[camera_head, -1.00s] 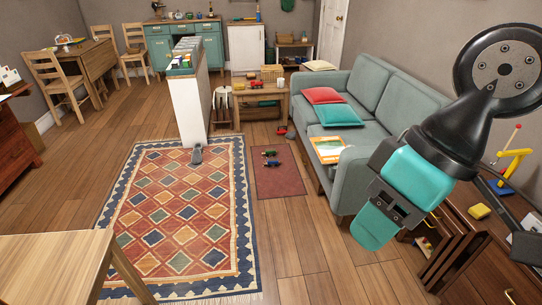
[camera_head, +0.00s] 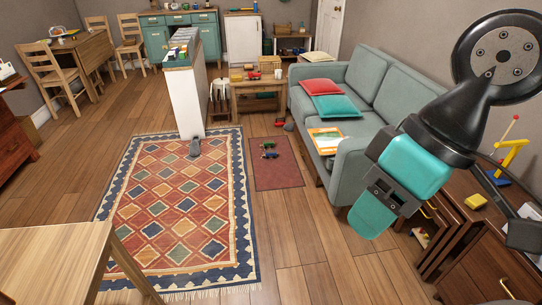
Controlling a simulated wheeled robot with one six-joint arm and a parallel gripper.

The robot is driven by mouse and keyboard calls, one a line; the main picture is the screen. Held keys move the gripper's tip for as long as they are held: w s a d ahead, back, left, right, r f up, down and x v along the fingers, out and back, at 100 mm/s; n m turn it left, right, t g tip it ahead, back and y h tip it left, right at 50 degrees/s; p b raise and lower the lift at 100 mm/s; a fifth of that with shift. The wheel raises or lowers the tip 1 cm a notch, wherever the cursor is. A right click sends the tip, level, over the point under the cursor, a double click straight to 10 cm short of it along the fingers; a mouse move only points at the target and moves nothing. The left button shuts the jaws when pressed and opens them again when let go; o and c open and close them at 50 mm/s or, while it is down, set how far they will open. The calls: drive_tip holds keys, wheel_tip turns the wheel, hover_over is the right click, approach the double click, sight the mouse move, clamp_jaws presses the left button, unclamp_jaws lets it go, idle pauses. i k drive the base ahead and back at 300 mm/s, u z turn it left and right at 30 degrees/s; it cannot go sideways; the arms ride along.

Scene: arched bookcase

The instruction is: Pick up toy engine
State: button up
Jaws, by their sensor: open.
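Two small toys lie on the small dark red mat (camera_head: 277,174): a green-and-dark one (camera_head: 268,145) and another (camera_head: 270,155) just in front of it. A small red toy (camera_head: 253,75) sits on the wooden coffee table (camera_head: 262,86), and a red item (camera_head: 280,122) lies on the floor by the sofa. All are too small to tell which is the toy engine. My gripper (camera_head: 372,216), teal and black, hangs in front of the sofa's near end, far from these toys. It is open, and nothing shows in it.
The grey-green sofa (camera_head: 352,163) stands right of the mat. A white bookshelf (camera_head: 186,100) stands behind the patterned rug (camera_head: 180,205). A wooden table (camera_head: 55,262) fills the near left. A brown cabinet (camera_head: 470,235) stands at right.

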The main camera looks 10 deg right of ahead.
sight(252, 76)
drive_tip(key=u, duration=0.7)
drive_tip(key=i, duration=4.55)
drive_tip(key=u, duration=0.8)
drive_tip(key=i, duration=3.9)
drive_tip(key=z, duration=0.35)
